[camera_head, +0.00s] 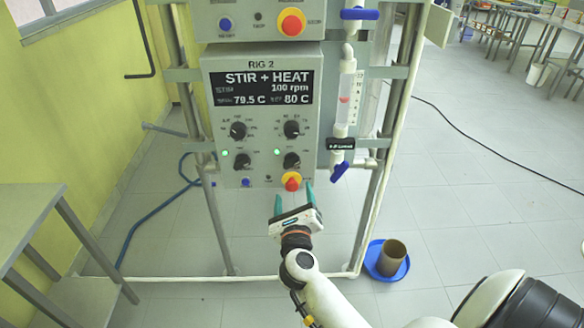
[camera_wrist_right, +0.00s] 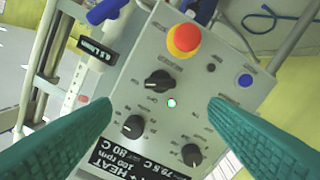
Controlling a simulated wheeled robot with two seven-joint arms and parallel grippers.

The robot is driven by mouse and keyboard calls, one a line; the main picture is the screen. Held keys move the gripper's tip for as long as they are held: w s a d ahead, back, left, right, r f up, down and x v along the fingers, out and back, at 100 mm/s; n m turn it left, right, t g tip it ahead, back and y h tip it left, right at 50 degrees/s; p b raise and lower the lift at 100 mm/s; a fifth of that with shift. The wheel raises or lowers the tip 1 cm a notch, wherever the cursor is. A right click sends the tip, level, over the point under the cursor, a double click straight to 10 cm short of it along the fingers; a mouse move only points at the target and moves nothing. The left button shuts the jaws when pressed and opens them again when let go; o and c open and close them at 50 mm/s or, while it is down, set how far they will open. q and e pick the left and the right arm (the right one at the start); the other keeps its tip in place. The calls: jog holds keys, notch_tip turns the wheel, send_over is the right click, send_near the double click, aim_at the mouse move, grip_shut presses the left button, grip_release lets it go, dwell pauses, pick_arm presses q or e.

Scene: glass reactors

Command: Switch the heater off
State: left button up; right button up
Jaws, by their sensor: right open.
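The grey RIG 2 control box (camera_head: 262,110) is on the frame, its display (camera_head: 261,88) reading STIR + HEAT, 100 rpm, 79.5 C and 80 C. It has upper knobs and lower knobs, including the lower right knob (camera_head: 291,160) with a lit green lamp (camera_head: 277,152). Their small labels are unreadable. My right gripper (camera_head: 293,192) is open and empty, below the box near the red-and-yellow button (camera_head: 291,181). In the right wrist view, its fingers (camera_wrist_right: 160,101) spread either side of the lower right knob (camera_wrist_right: 157,80); the lower left knob seems hidden behind a finger.
A second box with a red button (camera_head: 291,22) sits above. A glass tube (camera_head: 346,92) with blue valves stands right of the panel. A metal table (camera_head: 25,220) is at left. A blue tray (camera_head: 375,260) with a brown pot (camera_head: 391,257) lies on the floor.

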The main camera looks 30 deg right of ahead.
aim_at(292, 166)
jog(key=x, duration=1.1)
jog(key=shift+w+d, duration=0.1)
jog(key=shift+w, duration=0.25)
jog(key=shift+c, duration=0.3)
jog(key=c, duration=0.9)
